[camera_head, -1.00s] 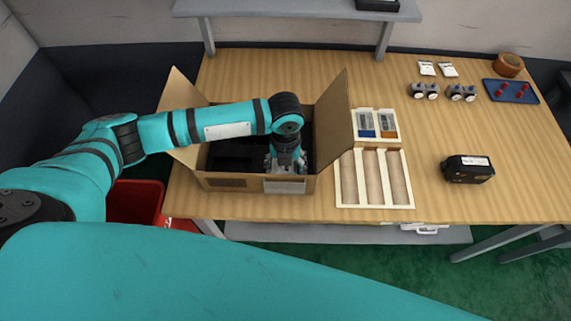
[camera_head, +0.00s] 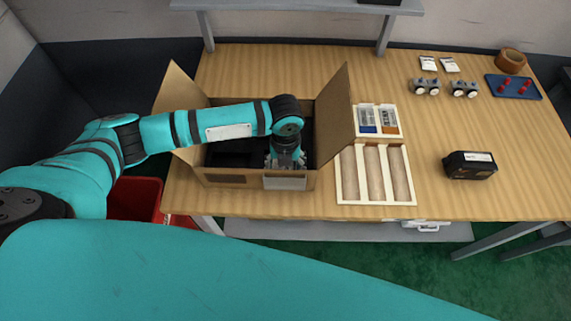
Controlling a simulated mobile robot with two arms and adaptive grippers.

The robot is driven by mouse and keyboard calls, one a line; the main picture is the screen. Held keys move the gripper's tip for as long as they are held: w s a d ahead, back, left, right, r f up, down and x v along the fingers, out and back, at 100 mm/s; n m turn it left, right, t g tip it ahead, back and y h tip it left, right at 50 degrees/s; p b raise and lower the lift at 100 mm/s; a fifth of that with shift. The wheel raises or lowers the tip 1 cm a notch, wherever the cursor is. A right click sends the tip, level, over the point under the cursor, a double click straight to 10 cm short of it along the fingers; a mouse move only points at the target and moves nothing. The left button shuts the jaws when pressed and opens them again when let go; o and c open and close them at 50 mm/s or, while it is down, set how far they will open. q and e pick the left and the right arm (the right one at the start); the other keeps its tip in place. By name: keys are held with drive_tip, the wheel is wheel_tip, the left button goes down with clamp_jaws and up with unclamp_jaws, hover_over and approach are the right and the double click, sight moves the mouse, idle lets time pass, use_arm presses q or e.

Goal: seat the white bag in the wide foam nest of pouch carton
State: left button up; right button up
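The open cardboard carton (camera_head: 220,181) stands on the left part of the table with its flaps up. Black foam (camera_head: 228,155) shows inside it; the nest under my gripper is hidden. My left gripper (camera_head: 286,164) points down inside the carton's right half. Its grey fingers are partly hidden by my wrist and the front wall, so I cannot tell if they hold anything. Two small white packets (camera_head: 428,63) (camera_head: 449,65) lie at the back right; I cannot tell if either is the white bag. My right gripper is out of view.
A black device (camera_head: 469,165), blue tray (camera_head: 513,95) and brown round container (camera_head: 511,61) stand further right. The table's centre back is clear.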

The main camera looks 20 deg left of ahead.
use_arm(q)
drive_tip(key=o, duration=1.2)
drive_tip(key=shift+o, duration=0.2)
wheel_tip(320, 180, up, 12)
